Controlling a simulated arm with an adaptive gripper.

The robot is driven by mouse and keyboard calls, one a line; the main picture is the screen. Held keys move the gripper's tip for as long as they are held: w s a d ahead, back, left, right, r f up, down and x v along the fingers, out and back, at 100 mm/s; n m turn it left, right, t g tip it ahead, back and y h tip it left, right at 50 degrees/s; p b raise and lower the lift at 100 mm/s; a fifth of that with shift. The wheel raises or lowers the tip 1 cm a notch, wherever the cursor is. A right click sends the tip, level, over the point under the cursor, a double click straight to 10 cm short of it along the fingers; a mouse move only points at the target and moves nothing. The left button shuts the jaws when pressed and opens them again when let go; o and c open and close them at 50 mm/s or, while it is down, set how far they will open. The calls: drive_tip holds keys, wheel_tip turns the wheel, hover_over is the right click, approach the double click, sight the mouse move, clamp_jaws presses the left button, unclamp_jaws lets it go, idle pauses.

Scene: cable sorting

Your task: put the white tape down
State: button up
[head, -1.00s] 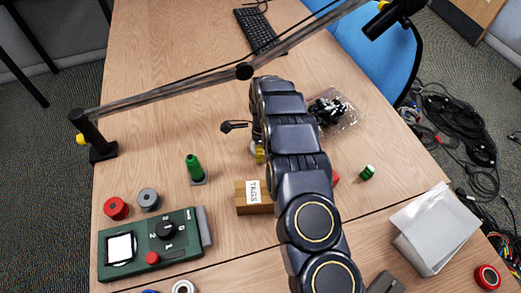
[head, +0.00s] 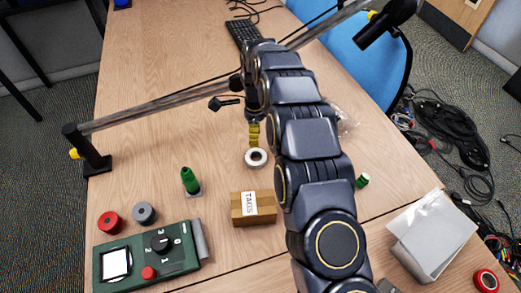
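The white tape (head: 247,160) is a ring-shaped roll with a dark centre. In the head view it shows near the middle of the wooden table, seen from above, and seems to lie flat. My gripper (head: 254,144) points down right at the tape's far edge in the picture, with yellowish fingers. My arm comes in from the lower right and hides part of the table. Whether the fingertips touch the tape or stand just clear of it, and how far apart they are, is too small to tell.
A cardboard box labelled TAGS (head: 254,219) is nearer, with a green bottle-like item (head: 190,180) to its left. Red (head: 109,223) and grey (head: 145,213) rolls stand beside a green device (head: 135,262). A clear bag (head: 346,121) lies right of my arm. Table left of the tape is free.

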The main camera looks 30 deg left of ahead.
drive_tip(key=s+d+r+n, duration=0.3)
drive_tip(key=s+d+r, duration=0.1)
drive_tip(key=d+r, duration=0.45)
drive_tip(key=s+d+r+n, duration=0.3)
drive_tip(key=d+r+n, duration=0.1)
drive_tip(key=d+r, duration=0.5)
drive_tip(key=s+d+n, duration=0.3)
drive_tip(key=s+d, duration=0.5)
drive_tip(key=s, duration=0.3)
drive_tip(key=s+d+r+n+g, duration=0.1)
drive_tip(key=s+d+n, duration=0.2)
drive_tip(key=s+d, duration=0.4)
drive_tip(key=s, duration=0.4)
drive_tip(key=shift+s+d+n, duration=0.15)
drive_tip(key=shift+d+n, duration=0.15)
drive_tip(key=shift+d, duration=0.1)
